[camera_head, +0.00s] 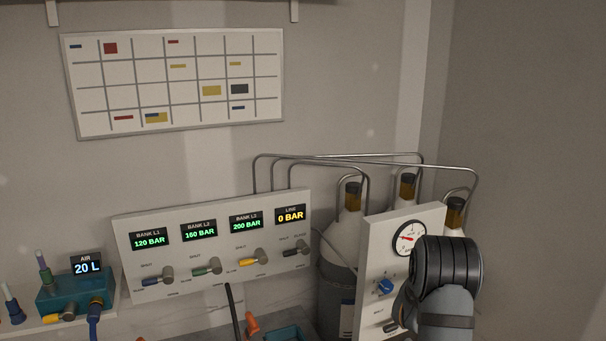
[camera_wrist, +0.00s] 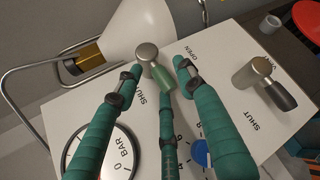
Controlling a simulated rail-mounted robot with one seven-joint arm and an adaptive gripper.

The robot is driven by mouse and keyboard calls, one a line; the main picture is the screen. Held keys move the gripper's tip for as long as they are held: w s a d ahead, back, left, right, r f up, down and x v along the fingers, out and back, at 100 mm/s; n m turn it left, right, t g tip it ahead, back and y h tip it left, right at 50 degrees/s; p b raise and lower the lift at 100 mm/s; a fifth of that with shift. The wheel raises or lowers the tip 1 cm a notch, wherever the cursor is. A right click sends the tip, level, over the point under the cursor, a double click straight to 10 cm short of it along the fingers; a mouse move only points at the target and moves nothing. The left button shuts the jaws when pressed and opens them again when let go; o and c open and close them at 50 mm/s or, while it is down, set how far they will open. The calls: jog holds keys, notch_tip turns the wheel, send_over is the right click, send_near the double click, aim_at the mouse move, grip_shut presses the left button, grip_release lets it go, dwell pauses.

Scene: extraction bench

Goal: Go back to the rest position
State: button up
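In the wrist view my gripper (camera_wrist: 157,78) has its green fingers spread apart. A valve lever with a round metal hub and green handle (camera_wrist: 160,76) lies between the fingertips, and no finger clearly closes on it. The lever sits on a white panel (camera_wrist: 225,60) between SHUT and OPEN labels. A second lever with a dark handle (camera_wrist: 262,82) is to the right. In the head view my arm is in front of the gauge panel (camera_head: 376,245) at the lower right and hides my fingers.
Bottles (camera_head: 350,225) stand behind the gauge panel, with thin metal pipes (camera_head: 340,157) arching above. A wide panel (camera_head: 215,275) at centre has several levers and displays; LINE reads 0 BAR. A teal block (camera_head: 70,295) is at the left.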

jog(key=shift+a+f+b, duration=0.1)
jog(key=shift+b, duration=0.2)
jog(key=shift+s, duration=0.1)
jog(key=v, duration=1.2)
jog(key=w+d+f+n+t+h+b, duration=0.2)
jog(key=w+d+f+t+h+b, duration=0.1)
jog(key=w+d+f+b, duration=0.2)
jog(key=w+f+b, duration=0.2)
jog(key=w+b, duration=0.2)
jog(key=shift+w+f, duration=0.25)
jog(key=shift+w, duration=0.15)
jog(key=shift+d+r, duration=0.1)
jog(key=shift+d, duration=0.05)
